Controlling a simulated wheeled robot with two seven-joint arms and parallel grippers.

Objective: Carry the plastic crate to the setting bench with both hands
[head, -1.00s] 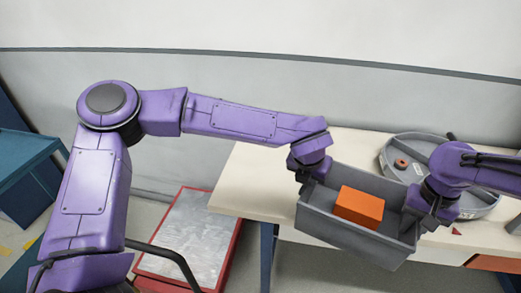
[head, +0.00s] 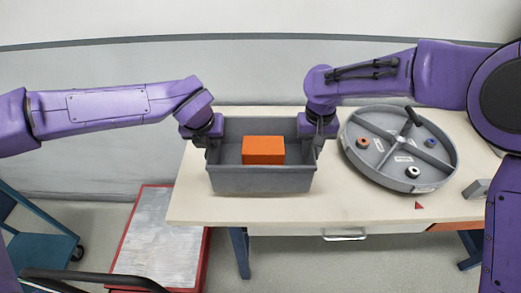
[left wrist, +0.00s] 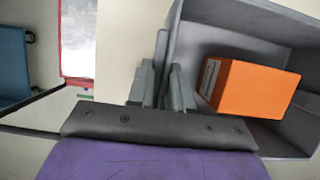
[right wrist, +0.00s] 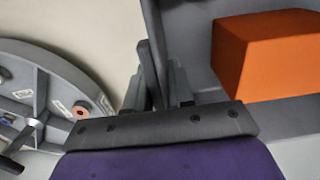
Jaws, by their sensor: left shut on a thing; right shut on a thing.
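The grey plastic crate (head: 262,181) is level in the head view, over the left part of the cream setting bench (head: 350,209). I cannot tell whether its bottom touches the bench top. An orange block (head: 263,150) lies inside the crate. My left gripper (head: 207,140) is shut on the crate's left wall; the left wrist view shows its fingers (left wrist: 165,88) on both sides of the wall. My right gripper (head: 318,138) is shut on the right wall, and its fingers (right wrist: 158,85) show at that wall in the right wrist view.
A round grey divided tray (head: 399,160) with several small rings stands on the bench just right of the crate. A small red triangle (head: 419,205) lies near the front edge. A red-framed metal-topped platform (head: 158,240) and a blue cart (head: 35,240) stand at left.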

